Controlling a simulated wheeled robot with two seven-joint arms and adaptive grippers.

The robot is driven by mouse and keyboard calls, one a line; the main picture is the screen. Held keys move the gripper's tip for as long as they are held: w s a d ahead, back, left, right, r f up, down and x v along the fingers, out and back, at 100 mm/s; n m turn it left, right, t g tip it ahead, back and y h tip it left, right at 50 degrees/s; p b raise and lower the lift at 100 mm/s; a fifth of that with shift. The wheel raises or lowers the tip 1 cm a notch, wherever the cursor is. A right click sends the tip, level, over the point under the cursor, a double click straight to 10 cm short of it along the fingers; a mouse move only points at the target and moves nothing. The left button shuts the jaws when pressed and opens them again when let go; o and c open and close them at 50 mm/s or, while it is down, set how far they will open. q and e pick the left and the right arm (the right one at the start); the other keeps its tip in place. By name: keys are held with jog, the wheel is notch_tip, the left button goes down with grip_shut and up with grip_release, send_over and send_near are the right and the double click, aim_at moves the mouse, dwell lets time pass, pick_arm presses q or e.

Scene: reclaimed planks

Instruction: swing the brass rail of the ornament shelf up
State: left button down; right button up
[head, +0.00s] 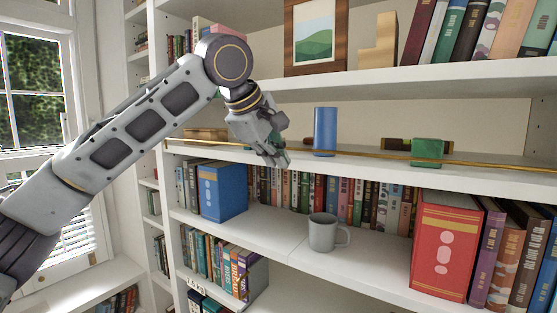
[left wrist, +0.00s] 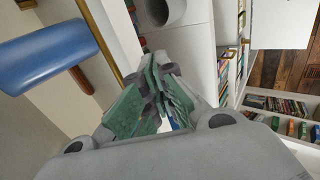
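The brass rail (head: 370,157) runs along the front edge of the ornament shelf (head: 490,178), low, just above the board. In the left wrist view the rail (left wrist: 101,40) is a thin gold bar left of the fingers. My left gripper (head: 280,156) is in front of the shelf edge at the rail's left half, fingers pointing down. In the left wrist view its green-padded fingers (left wrist: 160,75) come together at the tips with nothing seen between them. The fingers look beside the rail, not around it; whether they touch it I cannot tell. My right gripper is not in view.
A blue cylinder (head: 325,131), a green block (head: 427,151) and a dark brown piece (head: 391,144) stand behind the rail. A grey mug (head: 323,233) and a blue box (head: 221,190) are on the shelf below. A framed picture (head: 316,35) stands above.

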pick_arm(q)
jog(key=shift+s+a+b, duration=0.35)
jog(key=shift+s+a, duration=0.15)
jog(key=shift+s, duration=0.2)
jog(key=shift+f, duration=0.1)
